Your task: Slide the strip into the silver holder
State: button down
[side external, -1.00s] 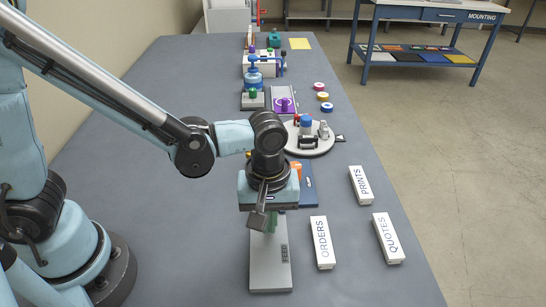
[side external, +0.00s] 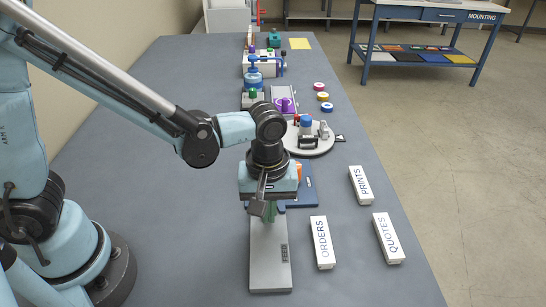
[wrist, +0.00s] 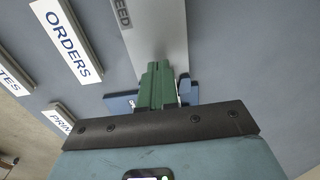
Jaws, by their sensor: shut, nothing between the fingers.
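My gripper (side external: 268,213) is shut and empty, pointing down over the far end of a long silver-grey plate (side external: 270,262) marked FEED. In the wrist view its green fingers (wrist: 158,84) are together in front of the same plate (wrist: 158,28). A dark blue piece (side external: 308,190) with some orange on it lies just beyond the plate, partly hidden by my gripper; blue also shows on both sides of the fingers in the wrist view (wrist: 121,104). I cannot make out a separate strip, nor tell for sure which thing is the silver holder.
White labelled blocks lie to the right: ORDERS (side external: 322,243), QUOTES (side external: 388,239) and PRINTS (side external: 361,186). A round grey turntable (side external: 318,149) with parts stands behind my gripper. Coloured tape rolls (side external: 323,96) and other fixtures stand farther back. The table left of the plate is clear.

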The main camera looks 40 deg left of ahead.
jog(key=shift+w+a, duration=0.75)
jog(key=shift+a, duration=0.05)
jog(key=shift+w+a, duration=0.1)
jog(key=shift+w+a, duration=0.75)
jog(key=shift+w, duration=0.05)
jog(key=shift+w+a, duration=0.15)
jog(key=shift+w+a, duration=0.3)
dwell(0.4)
jog(key=shift+s+d, duration=0.4)
jog(key=shift+r, duration=0.1)
